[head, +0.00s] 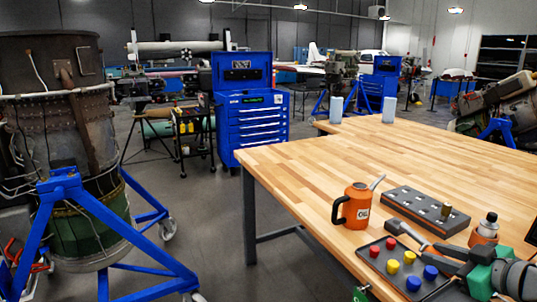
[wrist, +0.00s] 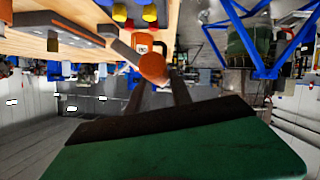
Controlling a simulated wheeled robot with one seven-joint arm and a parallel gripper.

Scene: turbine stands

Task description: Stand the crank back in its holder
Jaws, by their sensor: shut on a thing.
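The crank (head: 407,234) has a grey arm and an orange grip; the grip also shows in the wrist view (wrist: 152,68). My gripper (head: 440,260) is shut on the orange grip, with its dark fingers on either side. The crank is held tilted above the bench, its grey end pointing left, between the cap tray and a grey block. The grey block with a row of holes (head: 410,205) lies on the bench behind the crank and has a brass-coloured peg standing in it. I cannot tell for sure whether this block is the crank's holder.
An orange oil can (head: 356,207) stands left of the block. A dark tray (head: 384,276) with red, yellow and blue caps lies in front. A bottle (head: 488,226) in an orange ring stands close to my gripper on the right.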

